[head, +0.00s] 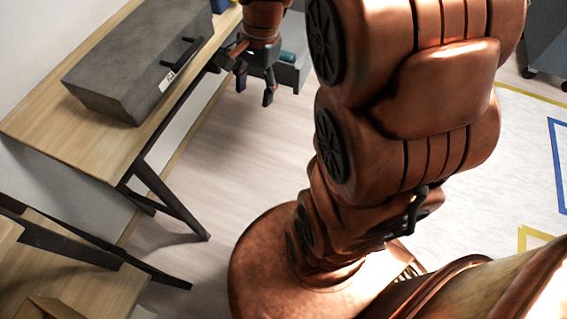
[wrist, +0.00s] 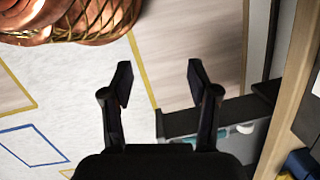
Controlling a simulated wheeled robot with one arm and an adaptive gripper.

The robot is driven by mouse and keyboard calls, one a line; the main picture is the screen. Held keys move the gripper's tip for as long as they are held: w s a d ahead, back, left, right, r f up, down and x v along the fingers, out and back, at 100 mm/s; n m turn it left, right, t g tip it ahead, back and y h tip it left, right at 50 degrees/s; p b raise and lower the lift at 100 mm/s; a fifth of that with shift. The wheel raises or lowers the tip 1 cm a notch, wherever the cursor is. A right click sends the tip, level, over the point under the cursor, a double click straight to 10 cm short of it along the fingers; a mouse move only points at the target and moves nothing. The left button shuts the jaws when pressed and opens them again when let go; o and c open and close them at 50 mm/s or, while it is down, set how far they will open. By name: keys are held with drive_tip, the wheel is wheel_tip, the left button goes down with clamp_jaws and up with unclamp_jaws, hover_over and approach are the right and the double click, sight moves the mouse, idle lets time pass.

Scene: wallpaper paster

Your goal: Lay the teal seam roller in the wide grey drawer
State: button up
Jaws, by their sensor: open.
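My gripper (head: 254,88) is open and empty, its fingers pointing down.
A grey box-like drawer unit (head: 130,70) with a black handle and a label stands shut on the wooden table (head: 35,125). A blue thing (head: 219,5) is behind it. The floor (head: 220,150) below my gripper is clear. A grey cabinet (head: 546,45) stands far right.

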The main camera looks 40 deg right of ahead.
drive_tip(key=s+a+f+n+g+h, duration=0.1)
drive_tip(key=s+a+n, duration=0.2)
drive_tip(key=s+n, duration=0.4)
drive_tip(key=s+a+n+g+h, duration=0.1)
drive_tip(key=s+a+n, duration=0.2)
drive_tip(key=s+n, duration=0.4)
drive_tip(key=s, duration=0.4)
drive_tip(key=shift+f+g, duration=0.3)
drive_tip(key=shift+f, duration=0.1)
wheel_tip(320, 180, up, 20)
drive_tip(key=t+p, duration=0.1)
drive_tip(key=p, duration=1.7)
drive_tip(key=shift+w+f, duration=0.15)
